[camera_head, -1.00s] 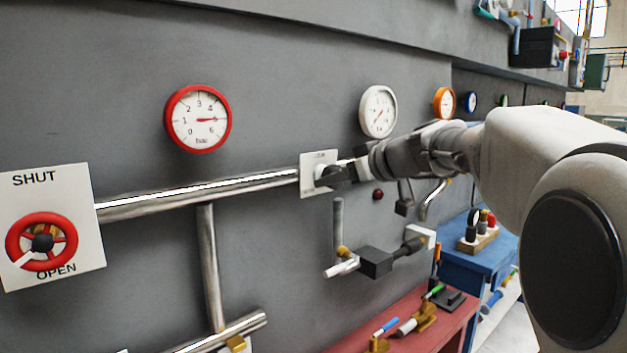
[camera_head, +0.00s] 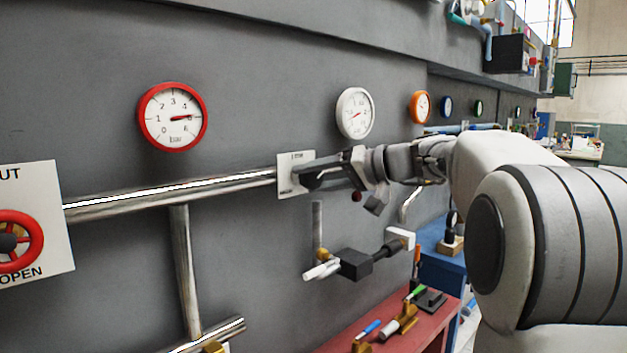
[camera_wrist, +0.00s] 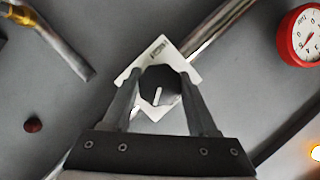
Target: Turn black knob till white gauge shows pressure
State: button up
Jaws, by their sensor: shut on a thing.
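The black knob (camera_wrist: 160,86) sits on a white plate (camera_wrist: 154,111) on the grey wall, with a white mark on its face. My gripper (camera_wrist: 160,84) is shut on the knob, one finger on each side. In the head view my gripper (camera_head: 308,179) reaches in from the right and mostly hides the knob against its plate (camera_head: 284,181). The white gauge (camera_head: 355,112) is on the wall above and to the right of the plate. Its red needle lies on a slant from lower left to upper right; its numbers are too small to read.
A steel pipe (camera_head: 170,194) runs left from the knob plate. A red handwheel (camera_head: 20,240) is at far left. A valve with a black body (camera_head: 355,264) juts out below my gripper. A red bench (camera_head: 395,325) stands below.

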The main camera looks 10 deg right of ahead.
jog(key=m+y, duration=0.2)
jog(key=m, duration=0.1)
jog(key=shift+m, duration=0.3)
jog(key=m+t+y, duration=0.1)
jog(key=m, duration=0.5)
jog(key=m+t+y, duration=0.1)
jog(key=m, duration=0.1)
jog(key=shift+m+t, duration=0.3)
jog(key=shift+m, duration=0.1)
jog(key=shift+m+t, duration=1)
jog(key=shift+m, duration=1.5)
jog(key=shift+r, duration=0.1)
jog(key=o, duration=1.4)
